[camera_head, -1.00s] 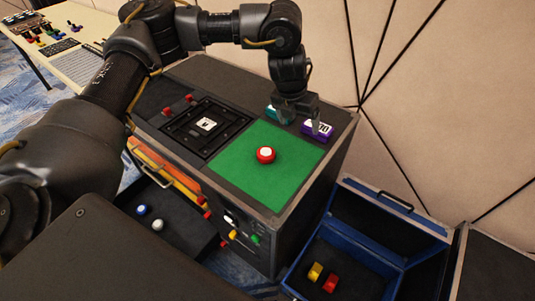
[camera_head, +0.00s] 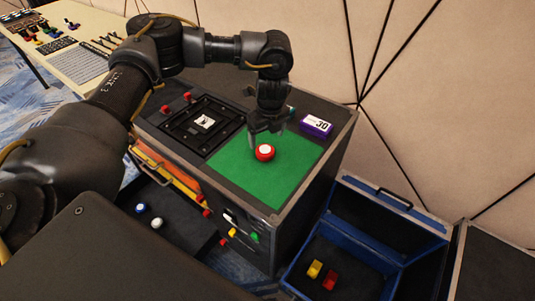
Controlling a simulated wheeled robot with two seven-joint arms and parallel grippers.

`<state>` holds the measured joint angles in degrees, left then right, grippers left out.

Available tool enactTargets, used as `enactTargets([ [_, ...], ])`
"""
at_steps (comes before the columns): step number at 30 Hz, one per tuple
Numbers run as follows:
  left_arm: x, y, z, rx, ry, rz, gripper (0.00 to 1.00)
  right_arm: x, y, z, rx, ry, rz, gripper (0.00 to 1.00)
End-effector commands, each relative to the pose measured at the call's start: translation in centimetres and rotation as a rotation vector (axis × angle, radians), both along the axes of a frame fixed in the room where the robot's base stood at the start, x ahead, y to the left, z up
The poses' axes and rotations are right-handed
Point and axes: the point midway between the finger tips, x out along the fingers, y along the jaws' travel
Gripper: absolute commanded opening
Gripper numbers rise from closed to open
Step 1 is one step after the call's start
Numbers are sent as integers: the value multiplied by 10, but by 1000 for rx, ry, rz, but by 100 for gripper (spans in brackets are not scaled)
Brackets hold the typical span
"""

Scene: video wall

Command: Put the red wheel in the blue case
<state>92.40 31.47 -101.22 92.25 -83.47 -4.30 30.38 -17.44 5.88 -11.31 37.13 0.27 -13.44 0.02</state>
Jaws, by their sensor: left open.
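The red wheel (camera_head: 265,152) has a white centre and lies on the green mat (camera_head: 247,186) on top of the black cabinet. My left gripper (camera_head: 268,138) is open and points down just above and behind the wheel, its fingertips close to it. I cannot tell whether they touch it. The blue case (camera_head: 317,238) stands open on the floor at the lower right, with a yellow piece (camera_head: 315,269) and a red piece (camera_head: 330,279) inside. My right gripper is out of view.
A purple box (camera_head: 317,125) stands at the mat's back right corner. A black frame (camera_head: 205,121) with red knobs is left of the mat. An open drawer (camera_head: 180,215) holds a blue ball and a white ball. A table (camera_head: 85,60) with small items is at the far left.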

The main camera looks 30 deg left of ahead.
Motion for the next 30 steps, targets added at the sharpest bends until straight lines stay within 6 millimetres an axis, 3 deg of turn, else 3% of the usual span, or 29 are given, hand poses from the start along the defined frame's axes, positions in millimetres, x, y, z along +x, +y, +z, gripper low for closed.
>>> enactTargets([
  [3,0,1,-14,-1,0,1,81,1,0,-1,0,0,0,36],
  [11,0,2,-22,0,1,0,81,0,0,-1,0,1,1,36],
  [21,-1,6,-67,-2,0,1,81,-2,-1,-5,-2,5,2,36],
  [30,0,6,-69,-2,-1,-1,80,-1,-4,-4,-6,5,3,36],
])
